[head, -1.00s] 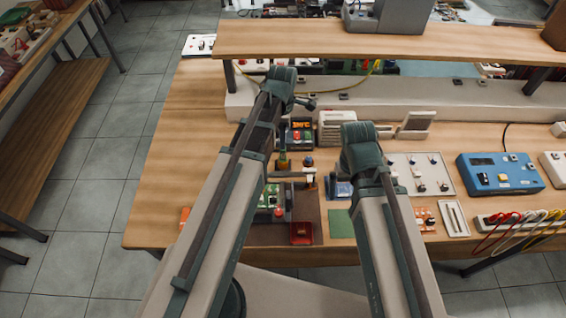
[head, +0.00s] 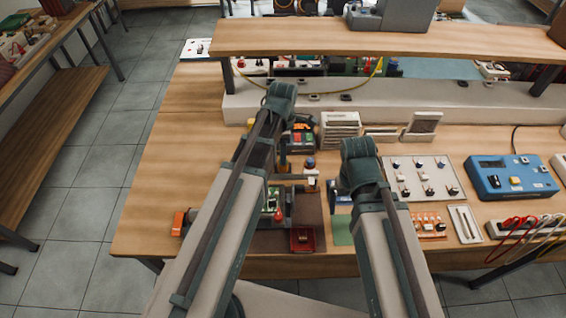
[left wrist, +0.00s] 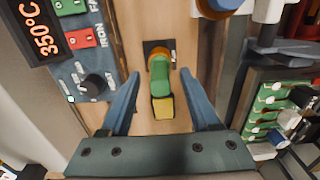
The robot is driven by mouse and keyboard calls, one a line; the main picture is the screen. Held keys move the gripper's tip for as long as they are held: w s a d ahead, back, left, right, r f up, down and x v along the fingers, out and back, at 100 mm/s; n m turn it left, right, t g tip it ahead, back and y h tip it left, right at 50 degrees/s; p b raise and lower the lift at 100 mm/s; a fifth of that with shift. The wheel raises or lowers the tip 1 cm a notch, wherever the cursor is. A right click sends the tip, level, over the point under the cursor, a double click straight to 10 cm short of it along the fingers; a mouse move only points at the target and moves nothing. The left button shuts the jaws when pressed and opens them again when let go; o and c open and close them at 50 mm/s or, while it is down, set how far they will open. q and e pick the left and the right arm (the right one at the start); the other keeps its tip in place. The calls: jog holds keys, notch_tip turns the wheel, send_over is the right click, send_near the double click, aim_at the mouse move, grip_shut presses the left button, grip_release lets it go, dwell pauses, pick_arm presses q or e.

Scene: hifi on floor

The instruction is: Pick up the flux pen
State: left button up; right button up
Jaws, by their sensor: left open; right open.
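A thin upright thing with a green body (left wrist: 160,82), an orange-brown cap and a yellow end looks like the flux pen. It stands over a small dark base on the wooden bench. In the head view it shows partly beside my left arm (head: 282,160). In the left wrist view my left gripper (left wrist: 160,75) is open, with one blue finger on each side of the pen and a visible gap to both. The fingers do not touch it. My right arm (head: 362,165) comes down over the bench, and its gripper is hidden.
A soldering station with a 350°C display (left wrist: 45,40) stands close left of the left gripper. A blue meter (head: 508,177) and a white panel (head: 425,165) lie right. A shelf (head: 380,40) crosses the back.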

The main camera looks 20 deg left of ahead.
pick_arm(q)
jog(key=shift+r, duration=0.1)
grip_shut()
dwell(0.3)
notch_tip(320, 180, up, 10)
jog(key=p, duration=1)
jog(key=shift+s, duration=0.1)
